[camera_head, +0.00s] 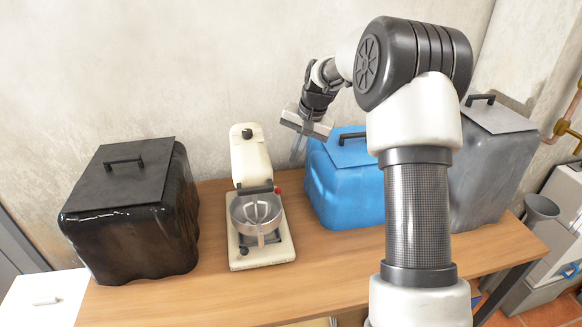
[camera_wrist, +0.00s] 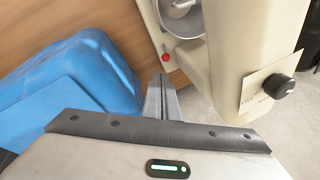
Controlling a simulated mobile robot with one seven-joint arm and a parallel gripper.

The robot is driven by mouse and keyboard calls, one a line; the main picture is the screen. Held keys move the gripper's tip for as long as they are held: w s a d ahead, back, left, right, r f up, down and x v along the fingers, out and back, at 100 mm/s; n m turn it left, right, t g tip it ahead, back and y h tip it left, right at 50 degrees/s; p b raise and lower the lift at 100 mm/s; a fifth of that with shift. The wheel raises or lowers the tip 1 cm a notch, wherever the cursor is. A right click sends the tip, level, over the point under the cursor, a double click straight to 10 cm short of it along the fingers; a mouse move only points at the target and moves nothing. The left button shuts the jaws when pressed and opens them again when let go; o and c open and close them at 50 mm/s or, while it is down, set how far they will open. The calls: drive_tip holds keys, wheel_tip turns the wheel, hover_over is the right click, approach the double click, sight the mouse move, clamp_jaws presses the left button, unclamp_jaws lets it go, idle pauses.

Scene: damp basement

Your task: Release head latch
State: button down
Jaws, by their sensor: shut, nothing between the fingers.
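The cream stand mixer (camera_head: 247,160) stands on the wooden table, with its steel bowl (camera_head: 248,226) in front and a beater showing over the bowl. A small red knob (camera_head: 278,190), which looks like the head latch, is on the mixer's right side beside the bowl. The knob also shows in the wrist view (camera_wrist: 166,57), just beyond my fingertips. My gripper (camera_head: 295,158) is shut and empty, pointing down to the right of the mixer, above the table. In the wrist view my gripper (camera_wrist: 162,80) appears close to the knob, but I cannot see contact.
A blue lidded bin (camera_head: 338,190) stands close to my gripper on the right. A black bin (camera_head: 135,225) is left of the mixer, and a grey bin (camera_head: 492,170) is further right. A black dial (camera_wrist: 278,87) sits on the mixer body. The table front (camera_head: 300,285) is clear.

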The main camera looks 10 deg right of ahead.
drive_tip(key=shift+v, duration=2.3)
drive_tip(key=s+a+r+n+t+h, duration=0.1)
drive_tip(key=s+a+r+n, duration=0.1)
drive_tip(key=s+r, duration=0.55)
drive_tip(key=s+a+r+n+h, duration=0.1)
drive_tip(key=s+r, duration=0.3)
drive_tip(key=s, duration=0.7)
drive_tip(key=s+f+n+t, duration=0.2)
drive_tip(key=s+n, duration=0.1)
drive_tip(key=s, duration=1.5)
wheel_tip(320, 180, up, 12)
drive_tip(key=p, duration=1.2)
drive_tip(key=shift+s+a+p, duration=0.2)
drive_tip(key=shift+a+p, duration=0.1)
drive_tip(key=shift+a, duration=0.15)
